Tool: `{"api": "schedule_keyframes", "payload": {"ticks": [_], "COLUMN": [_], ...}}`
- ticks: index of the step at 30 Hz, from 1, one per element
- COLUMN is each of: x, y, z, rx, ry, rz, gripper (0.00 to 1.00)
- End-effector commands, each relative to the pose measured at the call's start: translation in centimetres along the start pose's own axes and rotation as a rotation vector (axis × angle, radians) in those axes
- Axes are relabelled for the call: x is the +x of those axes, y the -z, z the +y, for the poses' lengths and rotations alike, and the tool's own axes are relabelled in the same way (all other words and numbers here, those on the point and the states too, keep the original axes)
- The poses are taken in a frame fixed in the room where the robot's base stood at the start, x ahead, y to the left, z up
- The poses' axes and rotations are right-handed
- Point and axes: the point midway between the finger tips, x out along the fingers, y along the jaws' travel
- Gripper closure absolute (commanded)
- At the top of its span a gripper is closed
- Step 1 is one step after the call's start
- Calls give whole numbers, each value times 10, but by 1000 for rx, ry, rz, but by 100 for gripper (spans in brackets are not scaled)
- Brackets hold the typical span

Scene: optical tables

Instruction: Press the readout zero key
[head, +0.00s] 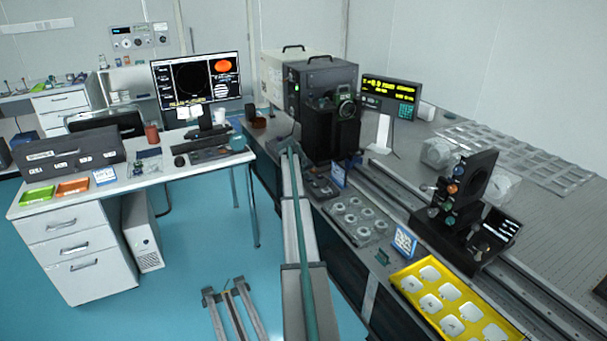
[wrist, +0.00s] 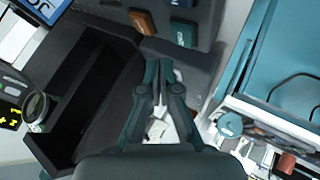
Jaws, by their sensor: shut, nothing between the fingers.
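The readout (head: 388,92) stands on a white stand at the back of the optical table in the head view. The zero key is too small to pick out. My gripper (wrist: 163,72) is shut and empty in the wrist view, with its fingertips in front of a dark grey surface. In the head view my arm reaches up to the left of the black instrument, apart from the readout. The gripper's fingers are not clear there.
The black instrument (head: 323,105) with a round lens stands between my arm and the readout. A rail carriage (head: 470,205), a yellow tray (head: 455,305) and a clear tray with several round parts (head: 358,221) lie to the right. A desk (head: 130,185) with a monitor (head: 196,82) stands left.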

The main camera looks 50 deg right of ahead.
Motion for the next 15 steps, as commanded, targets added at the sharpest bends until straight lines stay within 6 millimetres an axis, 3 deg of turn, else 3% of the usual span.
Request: {"api": "schedule_keyframes", "payload": {"ticks": [15], "x": [-26], "y": [19], "z": [19], "rx": [0], "ry": [0], "rz": [0], "gripper": [100]}}
